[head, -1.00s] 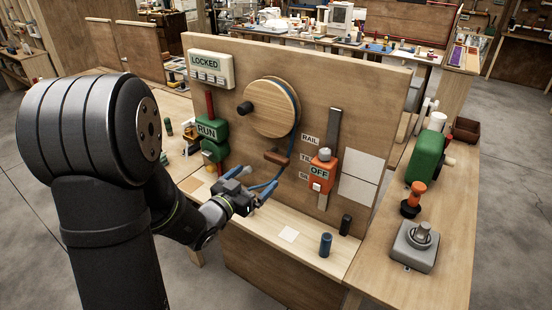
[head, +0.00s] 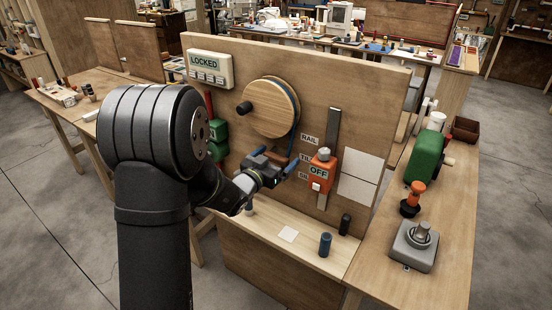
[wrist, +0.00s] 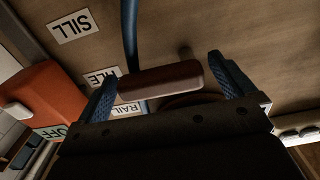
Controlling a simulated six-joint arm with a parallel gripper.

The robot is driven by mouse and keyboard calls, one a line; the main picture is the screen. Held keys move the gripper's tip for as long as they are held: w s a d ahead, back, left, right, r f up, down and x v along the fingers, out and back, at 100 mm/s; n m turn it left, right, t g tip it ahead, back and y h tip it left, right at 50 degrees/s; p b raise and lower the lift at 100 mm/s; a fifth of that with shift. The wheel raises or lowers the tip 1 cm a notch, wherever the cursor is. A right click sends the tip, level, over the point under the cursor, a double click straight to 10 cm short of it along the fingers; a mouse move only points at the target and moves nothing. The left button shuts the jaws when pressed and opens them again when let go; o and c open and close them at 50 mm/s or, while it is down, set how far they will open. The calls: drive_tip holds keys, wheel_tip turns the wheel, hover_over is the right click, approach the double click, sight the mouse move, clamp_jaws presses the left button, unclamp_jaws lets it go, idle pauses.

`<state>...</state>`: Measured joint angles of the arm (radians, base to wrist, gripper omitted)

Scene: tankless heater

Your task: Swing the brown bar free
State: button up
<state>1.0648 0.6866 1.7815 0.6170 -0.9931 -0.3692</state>
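The brown bar (wrist: 160,79) lies across the wrist view between the two blue fingers of my gripper (wrist: 162,72). A gap shows at each end of the bar, and no finger is seen touching it. In the head view my gripper (head: 278,156) is open at the board, below the wooden disc (head: 270,107), and its body and fingers hide most of the bar (head: 281,158). A blue strap (wrist: 130,35) passes behind the bar in the wrist view.
The orange OFF box (head: 319,172) sits on a vertical rail (head: 333,130) just right of my gripper. The green RUN valve (head: 216,135) is to the left, partly behind my arm. Two dark cylinders (head: 325,245) stand on the shelf. A LOCKED panel (head: 208,67) is upper left.

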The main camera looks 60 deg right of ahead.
drive_tip(key=c, duration=1.3)
drive_tip(key=shift+c, duration=0.2)
drive_tip(key=shift+f+m, duration=0.1)
drive_tip(key=shift+m, duration=0.2)
drive_tip(key=m, duration=0.2)
drive_tip(key=f+m, duration=0.1)
drive_tip(key=m, duration=0.1)
drive_tip(key=shift+w+f, duration=0.1)
drive_tip(key=shift+w, duration=0.05)
drive_tip(key=shift+w+f+m, duration=0.15)
drive_tip(key=shift+f+m, duration=0.1)
drive_tip(key=shift+m, duration=0.8)
drive_tip(key=shift+w+f+m, duration=0.1)
drive_tip(key=shift+f+m, duration=0.1)
drive_tip(key=shift+m, duration=0.85)
drive_tip(key=o, duration=1.4)
